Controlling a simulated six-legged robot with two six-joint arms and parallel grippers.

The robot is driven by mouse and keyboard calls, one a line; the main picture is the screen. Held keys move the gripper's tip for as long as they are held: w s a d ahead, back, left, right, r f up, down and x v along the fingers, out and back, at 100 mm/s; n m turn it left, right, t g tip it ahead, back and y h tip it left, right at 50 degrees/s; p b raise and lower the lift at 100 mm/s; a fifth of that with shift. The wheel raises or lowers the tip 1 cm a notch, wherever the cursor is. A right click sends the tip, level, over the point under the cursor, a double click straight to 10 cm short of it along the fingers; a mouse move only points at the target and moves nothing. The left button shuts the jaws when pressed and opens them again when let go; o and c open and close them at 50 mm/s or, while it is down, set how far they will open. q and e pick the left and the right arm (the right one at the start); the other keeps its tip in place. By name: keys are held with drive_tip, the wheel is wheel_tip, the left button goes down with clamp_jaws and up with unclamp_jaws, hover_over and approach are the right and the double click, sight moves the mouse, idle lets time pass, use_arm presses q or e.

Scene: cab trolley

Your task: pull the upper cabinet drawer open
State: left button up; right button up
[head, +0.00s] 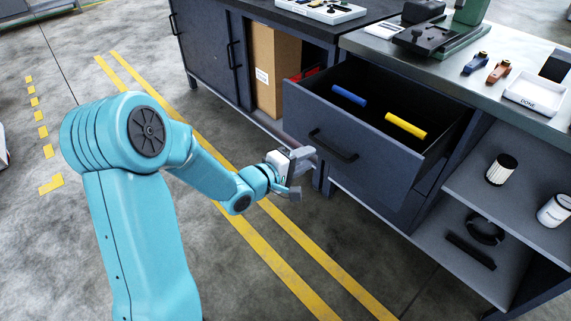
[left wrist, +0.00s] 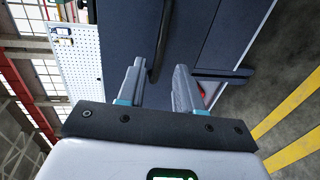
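The upper cabinet drawer (head: 352,172) stands pulled well out of the cabinet, its inside showing from above. Its dark bar handle (head: 333,145) is on the drawer front. A blue cylinder (head: 349,96) and a yellow cylinder (head: 405,125) lie in the drawer. My left gripper (head: 299,171) is in front of the drawer, to the left of the handle and apart from it. In the left wrist view, its two fingers (left wrist: 158,78) are spread with nothing held, and the handle (left wrist: 162,38) shows beyond the gap between them. My right gripper is not in view.
Right of the drawer are open shelves (head: 470,195) with a filter, a can and dark parts. The worktop (head: 440,75) carries tools, toy-like cars and a tray marked DONE (head: 537,92). A cardboard box (head: 272,72) stands in the left bay. Floor in front is clear.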

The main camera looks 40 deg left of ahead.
use_arm(q)
drive_tip(key=v, duration=0.7)
drive_tip(key=shift+p, duration=0.45)
drive_tip(key=shift+w, duration=0.1)
